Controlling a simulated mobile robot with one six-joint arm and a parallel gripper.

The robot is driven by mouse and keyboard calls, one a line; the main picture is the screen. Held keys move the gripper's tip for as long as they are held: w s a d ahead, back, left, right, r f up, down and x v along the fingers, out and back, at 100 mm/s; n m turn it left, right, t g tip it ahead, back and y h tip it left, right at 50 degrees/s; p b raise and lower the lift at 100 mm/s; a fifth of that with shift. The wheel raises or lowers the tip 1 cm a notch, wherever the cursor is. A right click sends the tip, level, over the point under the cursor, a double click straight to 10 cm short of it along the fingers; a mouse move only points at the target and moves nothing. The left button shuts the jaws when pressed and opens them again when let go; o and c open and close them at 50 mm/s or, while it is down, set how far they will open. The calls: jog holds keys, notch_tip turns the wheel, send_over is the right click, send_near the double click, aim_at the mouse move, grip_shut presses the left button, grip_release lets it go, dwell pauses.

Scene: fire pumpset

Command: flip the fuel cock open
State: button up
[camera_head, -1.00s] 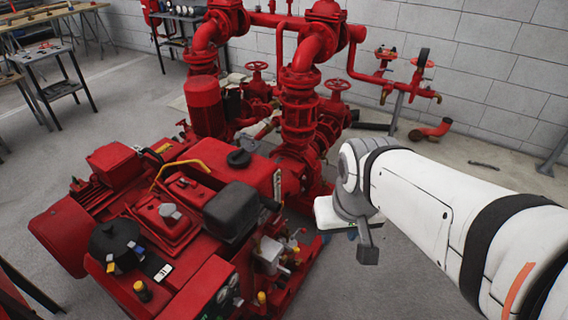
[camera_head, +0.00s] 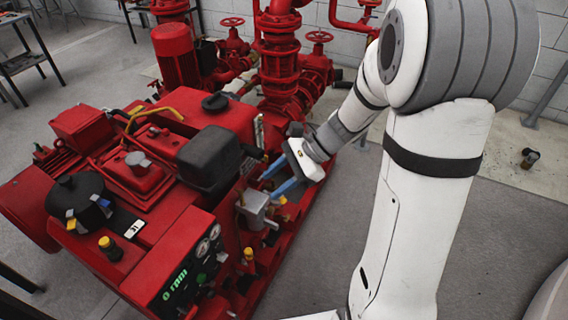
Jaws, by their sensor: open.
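My gripper (camera_head: 267,187) is open, with its two blue fingers apart and pointing left toward the side of the red engine (camera_head: 128,235). I cannot tell whether the fingers touch anything. A small yellow part (camera_head: 283,199) shows by the lower finger. I cannot clearly make out the fuel cock or its lever position; it is too small or hidden among the fittings near my fingers.
A control panel with gauges (camera_head: 190,268) faces front at the engine's near end. Red pipework with valve handwheels (camera_head: 320,37) stands behind. A yellow-capped fitting (camera_head: 249,254) sits below the grey housing. Bare grey floor (camera_head: 500,225) lies to the right.

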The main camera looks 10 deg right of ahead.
jog(key=w+d+f+m+t+y+b, duration=0.1)
jog(key=w+d+f+m+t+b, duration=0.35)
jog(key=w+f+m, duration=0.5)
jog(key=w+d+f+m+t+b, duration=0.4)
jog(key=f+m+t, duration=0.15)
jog(key=f, duration=0.65)
jog(key=w+d+f+m+t+y+b, duration=0.1)
jog(key=w+d+f+m+t+b, duration=0.4)
jog(key=f+m, duration=0.45)
jog(key=shift+n+g, duration=0.4)
jog(key=shift+n, duration=0.05)
jog(key=x, duration=0.8)
jog(key=shift+w+f+b, duration=0.3)
jog(key=shift+w+b, duration=0.1)
jog(key=c, duration=0.9)
jog(key=shift+d, duration=0.5)
jog(key=shift+c, duration=0.2)
jog(key=shift+a, duration=0.5)
